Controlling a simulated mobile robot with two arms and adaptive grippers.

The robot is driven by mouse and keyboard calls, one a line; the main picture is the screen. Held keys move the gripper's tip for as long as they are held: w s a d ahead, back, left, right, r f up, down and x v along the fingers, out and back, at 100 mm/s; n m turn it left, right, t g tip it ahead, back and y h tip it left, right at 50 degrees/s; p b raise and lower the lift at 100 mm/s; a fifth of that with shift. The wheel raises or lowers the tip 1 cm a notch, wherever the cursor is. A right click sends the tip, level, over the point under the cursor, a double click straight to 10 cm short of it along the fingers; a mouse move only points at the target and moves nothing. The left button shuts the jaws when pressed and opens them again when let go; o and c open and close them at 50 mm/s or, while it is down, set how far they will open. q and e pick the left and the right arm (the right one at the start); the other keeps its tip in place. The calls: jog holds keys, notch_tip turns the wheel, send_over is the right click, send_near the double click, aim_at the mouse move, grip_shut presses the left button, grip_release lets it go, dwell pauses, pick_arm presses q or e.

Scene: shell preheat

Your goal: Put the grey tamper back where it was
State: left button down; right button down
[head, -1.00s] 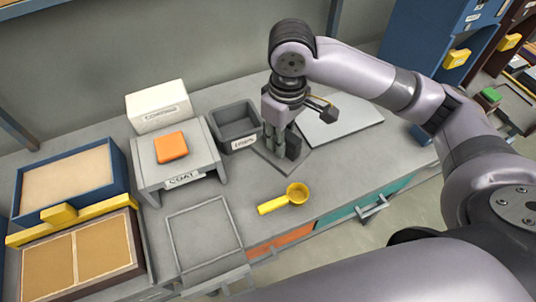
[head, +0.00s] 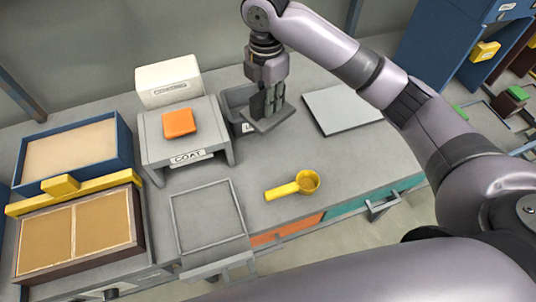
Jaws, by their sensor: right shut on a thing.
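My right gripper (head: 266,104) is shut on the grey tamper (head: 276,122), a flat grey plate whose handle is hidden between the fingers. The gripper points down, and the plate hangs below it, in front of the right part of a dark grey open bin (head: 236,97). The plate and gripper hide part of the bin and most of its front label. I cannot tell whether the plate touches the bin or the table. My left gripper is not in view.
Left of the bin stands a grey stand (head: 208,112) labelled COAT, bearing an orange block (head: 179,123). A white box (head: 168,82) stands behind it. A light grey slab (head: 342,110) lies right. A yellow scoop (head: 293,187) lies in front. The worktop between them is clear.

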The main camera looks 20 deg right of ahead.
notch_tip(320, 180, down, 15)
jog(key=shift+r+p, duration=0.1)
jog(key=shift+p, duration=0.3)
jog(key=shift+f, duration=2.4)
jog(key=shift+f, duration=0.15)
jog(key=c, duration=1.5)
grip_release()
jog(key=shift+o, duration=0.2)
notch_tip(320, 180, up, 12)
jog(key=shift+r, duration=0.2)
jog(key=shift+f, duration=0.1)
